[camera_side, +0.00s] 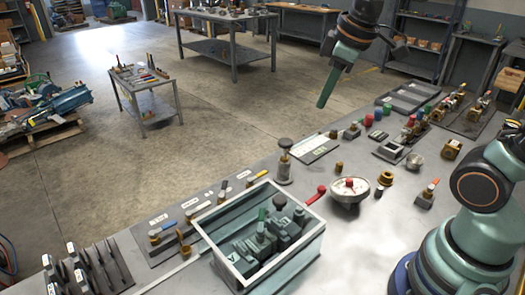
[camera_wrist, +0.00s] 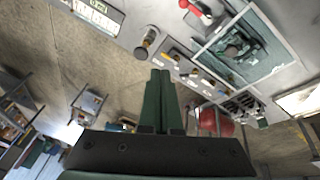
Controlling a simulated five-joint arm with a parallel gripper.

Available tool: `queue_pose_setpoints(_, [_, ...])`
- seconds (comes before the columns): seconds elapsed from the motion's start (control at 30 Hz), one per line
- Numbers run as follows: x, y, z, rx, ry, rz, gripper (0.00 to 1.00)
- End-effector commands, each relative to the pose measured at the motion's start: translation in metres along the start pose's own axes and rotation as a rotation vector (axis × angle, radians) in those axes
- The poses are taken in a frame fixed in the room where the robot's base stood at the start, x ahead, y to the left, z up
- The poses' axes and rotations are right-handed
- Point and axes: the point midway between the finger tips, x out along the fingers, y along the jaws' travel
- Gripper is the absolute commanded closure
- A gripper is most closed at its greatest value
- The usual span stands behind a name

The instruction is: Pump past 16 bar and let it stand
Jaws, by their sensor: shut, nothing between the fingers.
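My gripper (camera_side: 326,88) is shut and empty, held high above the far edge of the bench. In the wrist view its two green fingers (camera_wrist: 160,78) lie together. A grey post with a dark round knob (camera_side: 285,144), possibly the pump, stands upright left of the lever. It shows in the wrist view (camera_wrist: 147,41). My gripper is apart from all of these.
A glass-topped case (camera_side: 212,243) with green blocks stands in front of the post. Several small fittings and a shallow tray (camera_side: 398,98) fill the right side. The air around my gripper is clear.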

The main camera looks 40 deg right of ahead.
Motion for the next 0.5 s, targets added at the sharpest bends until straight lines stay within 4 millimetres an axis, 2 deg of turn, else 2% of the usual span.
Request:
queue_pose_setpoints(0.27, [0.008, 0.031, -0.04, -0.408, -0.104, -0.084, 1.0])
queue_pose_setpoints(0.5, [0.026, 0.054, -0.068, -0.754, -0.158, -0.187, 1.0])
